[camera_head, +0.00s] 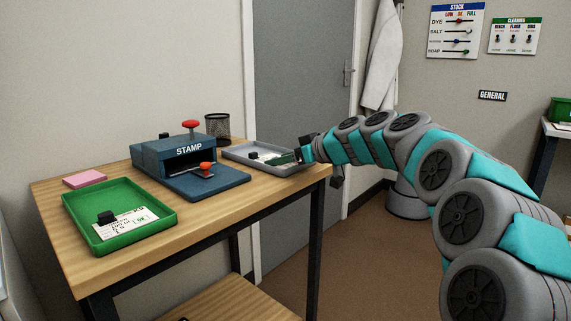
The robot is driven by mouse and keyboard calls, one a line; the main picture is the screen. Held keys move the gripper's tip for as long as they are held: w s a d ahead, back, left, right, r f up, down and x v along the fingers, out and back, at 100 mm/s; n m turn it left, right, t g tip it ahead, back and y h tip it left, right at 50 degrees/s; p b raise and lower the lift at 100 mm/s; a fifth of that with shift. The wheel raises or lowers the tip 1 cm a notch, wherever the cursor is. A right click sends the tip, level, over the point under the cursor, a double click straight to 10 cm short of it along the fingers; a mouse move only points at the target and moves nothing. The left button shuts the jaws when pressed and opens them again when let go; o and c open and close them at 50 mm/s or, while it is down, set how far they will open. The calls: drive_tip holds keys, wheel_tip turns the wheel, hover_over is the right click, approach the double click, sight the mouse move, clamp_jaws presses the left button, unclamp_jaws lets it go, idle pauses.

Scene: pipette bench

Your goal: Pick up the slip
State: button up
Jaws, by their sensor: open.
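One white printed slip (128,222) with a black block on it lies in the green tray (163,218) at the front left of the table. Another small white slip-like piece with dark parts (264,157) lies in the grey tray (232,149) at the table's right end. A small green piece (284,159) shows there too, beside my gripper. My gripper (304,153) is at the right edge of the grey tray. It is open; its fingertips are small and partly hidden, and I cannot tell whether anything is between them.
A blue stamp machine (178,157) with a red knob and a red-topped part on its base stands mid-table, between the two trays. A pink pad (84,179) and a black mesh cup (217,128) are near the back. Floor right of the table is clear.

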clamp_jaws()
idle(0.4)
drive_tip(key=shift+r, duration=0.1)
